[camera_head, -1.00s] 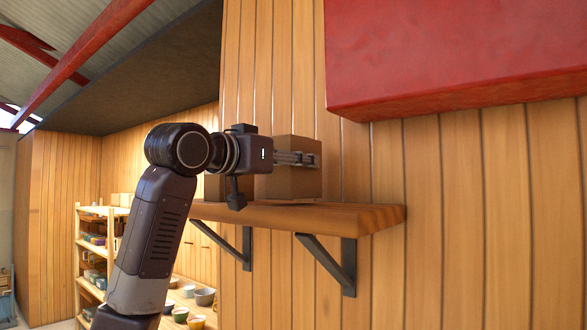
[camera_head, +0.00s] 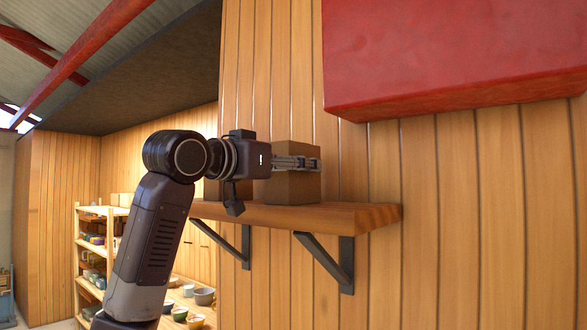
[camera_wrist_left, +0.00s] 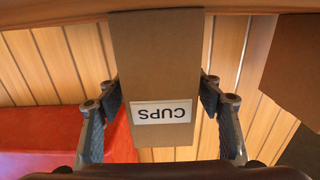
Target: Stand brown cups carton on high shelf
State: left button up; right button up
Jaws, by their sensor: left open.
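The brown cups carton (camera_head: 293,187) stands upright on the high wall shelf (camera_head: 330,216), near its right part. Its white CUPS label shows upside down in the left wrist view, on the carton's near face (camera_wrist_left: 160,75). My left gripper (camera_head: 312,164) is level with the upper part of the carton. In the left wrist view its open fingers (camera_wrist_left: 155,105) lie on either side of the carton, with gaps visible beside it. My right gripper is not in view.
Another brown carton (camera_head: 213,190) stands on the shelf to the left, partly behind my wrist; it also shows in the left wrist view (camera_wrist_left: 295,65). A red box-like body (camera_head: 450,60) hangs above right. The shelf's right end is bare.

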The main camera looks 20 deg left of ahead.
pick_arm(q)
jog(key=b+v, duration=0.6)
jog(key=v, duration=0.5)
jog(key=shift+s+a, duration=0.15)
jog(key=shift+s, duration=0.25)
